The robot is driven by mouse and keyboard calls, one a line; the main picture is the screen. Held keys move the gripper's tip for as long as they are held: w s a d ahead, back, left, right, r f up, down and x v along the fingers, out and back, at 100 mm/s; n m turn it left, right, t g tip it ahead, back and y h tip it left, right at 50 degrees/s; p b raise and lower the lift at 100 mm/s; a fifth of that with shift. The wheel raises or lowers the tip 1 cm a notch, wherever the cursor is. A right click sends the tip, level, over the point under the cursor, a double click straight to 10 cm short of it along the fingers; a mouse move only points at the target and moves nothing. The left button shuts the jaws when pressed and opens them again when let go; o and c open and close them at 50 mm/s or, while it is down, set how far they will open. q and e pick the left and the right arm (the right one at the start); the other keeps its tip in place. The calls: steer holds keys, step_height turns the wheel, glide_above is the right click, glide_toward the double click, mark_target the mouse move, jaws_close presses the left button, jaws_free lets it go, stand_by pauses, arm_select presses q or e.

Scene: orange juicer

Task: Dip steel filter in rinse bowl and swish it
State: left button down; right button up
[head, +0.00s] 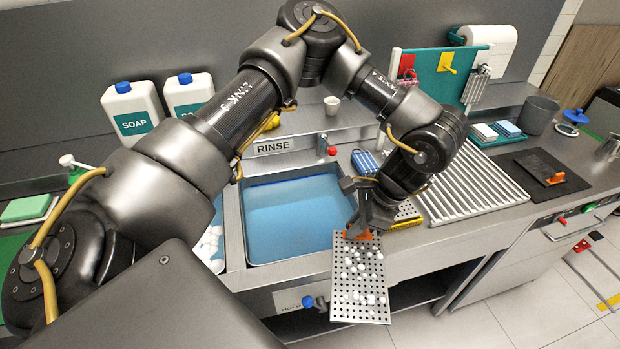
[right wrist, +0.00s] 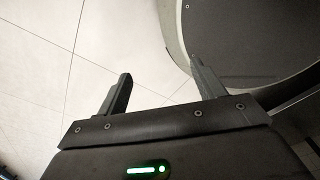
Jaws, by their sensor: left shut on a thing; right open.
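The steel filter (head: 360,300) is a flat perforated metal plate with an orange grip. White foam or residue bits dot its surface. My left gripper (head: 366,226) is shut on its orange grip (head: 352,234) and holds it tilted down in front of the counter's front edge, right of the basin. The rinse bowl (head: 292,208) is a square steel basin of blue water under a RINSE label; the filter is outside it. In the right wrist view my right gripper (right wrist: 158,92) is open and empty above the floor.
A basin with white foam (head: 212,240) lies left of the rinse basin. A ribbed drying rack (head: 480,185) is at right. A red-knobbed tap (head: 326,148) stands behind the water. Soap bottles (head: 135,112) stand at the back left. A blue-knobbed drain valve (head: 309,302) sticks out below the basin.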

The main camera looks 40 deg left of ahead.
arm_select(q)
step_height(320, 180, down, 2)
steer(key=m+t, duration=0.1)
steer(key=m, duration=0.3)
steer(key=m+t+p, duration=0.1)
steer(key=m, duration=0.2)
steer(key=shift+w+f+m+t+y, duration=0.1)
steer(key=shift+f+m+t+y, duration=0.05)
steer(key=shift+m+t+y, duration=0.25)
steer(key=a+f+m+t+h+p, duration=0.2)
steer(key=a+m, duration=0.5)
steer(key=m, duration=0.5)
steer(key=w+a+f+m+t+h+p, duration=0.1)
steer(key=a+m+h, duration=0.4)
steer(key=m, duration=0.7)
steer(key=shift+w+a+f+t+p, duration=0.2)
steer(key=shift+a+f+t+p, duration=0.25)
steer(key=shift+a+p, duration=0.6)
arm_select(e)
step_height(320, 180, up, 7)
steer(key=w, duration=0.2)
steer(key=shift+f, duration=0.2)
arm_select(q)
steer(key=shift+f, duration=0.1)
step_height(320, 180, down, 17)
steer(key=b, duration=1.5)
steer(key=shift+f, duration=0.2)
arm_select(e)
step_height(320, 180, down, 15)
steer(key=shift+r, duration=0.1)
